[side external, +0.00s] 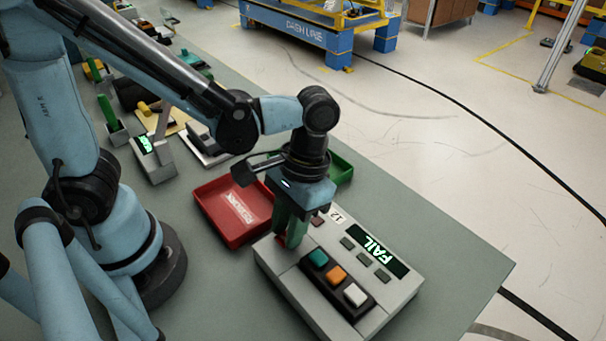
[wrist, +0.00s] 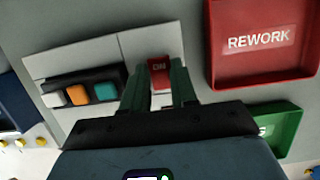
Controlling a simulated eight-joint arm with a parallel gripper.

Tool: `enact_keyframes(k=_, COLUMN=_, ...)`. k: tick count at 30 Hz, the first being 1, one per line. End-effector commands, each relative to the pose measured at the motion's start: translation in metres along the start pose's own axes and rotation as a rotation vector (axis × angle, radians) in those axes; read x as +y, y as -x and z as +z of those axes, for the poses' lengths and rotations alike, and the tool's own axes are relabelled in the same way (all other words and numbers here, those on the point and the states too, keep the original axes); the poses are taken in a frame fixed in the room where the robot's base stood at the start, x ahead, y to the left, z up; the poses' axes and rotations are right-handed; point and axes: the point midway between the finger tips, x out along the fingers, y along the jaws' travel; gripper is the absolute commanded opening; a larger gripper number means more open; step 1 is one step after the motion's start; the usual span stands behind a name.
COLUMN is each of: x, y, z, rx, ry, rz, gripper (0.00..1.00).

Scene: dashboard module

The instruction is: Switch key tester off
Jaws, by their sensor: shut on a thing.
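The key tester (side external: 285,283) is a grey box on the bench. Its display (side external: 373,251) reads FAIL in lit green letters. Teal (side external: 317,258), orange and white buttons sit in a dark strip on its top. My gripper (side external: 289,236) points down over the tester's left end. In the wrist view, its green fingers stand on either side of a red switch (wrist: 159,74) marked ON, and my gripper (wrist: 157,82) is shut on it. The fingers hide the switch's sides.
A red REWORK tray (side external: 232,212) lies beside the tester, with a green tray (side external: 340,167) behind my gripper. A small grey device (side external: 153,160) with a lit green screen and other items stand farther back on the bench. The bench is clear right of the tester.

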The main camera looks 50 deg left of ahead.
Motion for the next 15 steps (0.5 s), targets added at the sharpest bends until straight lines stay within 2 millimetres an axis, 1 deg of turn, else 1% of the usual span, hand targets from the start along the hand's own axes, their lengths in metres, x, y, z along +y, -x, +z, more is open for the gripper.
enact_keyframes(k=4, x=0.0000, y=0.0003, z=-0.0009, rx=-0.030, ry=0.001, rz=0.001, gripper=0.00)
enact_keyframes(k=12, x=0.0000, y=0.0003, z=-0.0007, rx=-0.031, ry=0.000, rz=0.001, gripper=0.00)
enact_keyframes(k=13, x=0.0000, y=0.0003, z=-0.0007, rx=-0.031, ry=0.000, rz=0.001, gripper=0.29)
enact_keyframes(k=15, x=0.0000, y=0.0003, z=-0.0007, rx=-0.031, ry=0.000, rz=0.001, gripper=0.40)
